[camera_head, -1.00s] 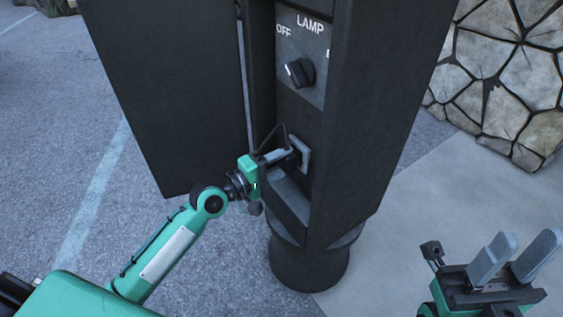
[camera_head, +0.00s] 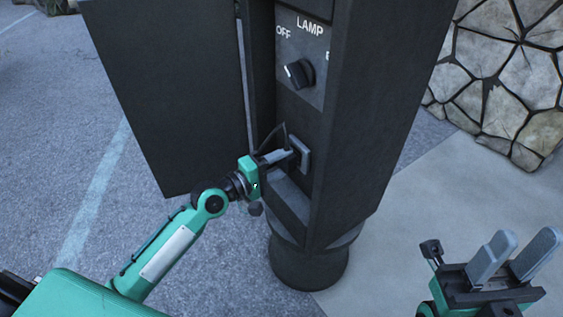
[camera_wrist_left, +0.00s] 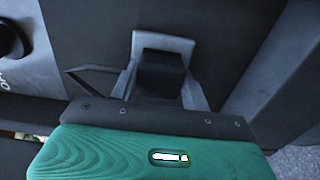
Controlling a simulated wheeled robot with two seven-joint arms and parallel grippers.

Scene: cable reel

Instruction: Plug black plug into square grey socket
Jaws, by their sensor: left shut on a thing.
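The square grey socket (camera_head: 304,154) is on the recessed front panel of a dark post. In the left wrist view the socket (camera_wrist_left: 164,40) shows as a pale grey frame directly behind the black plug (camera_wrist_left: 162,72). My left gripper (camera_head: 287,154) is shut on the black plug, its fingers on either side of it, right at the socket. The plug's front end lies at the socket's opening; how deep it sits is hidden. The plug is mostly hidden in the head view. My right gripper (camera_head: 522,246) is open and empty at the lower right, away from the post.
A black cable (camera_head: 274,133) loops above my left gripper. A LAMP knob (camera_head: 299,73) sits above the socket. An open dark door (camera_head: 170,95) stands left of the post, and the post's side wall (camera_head: 375,120) closes in on the right. A stone wall (camera_head: 505,75) stands far right.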

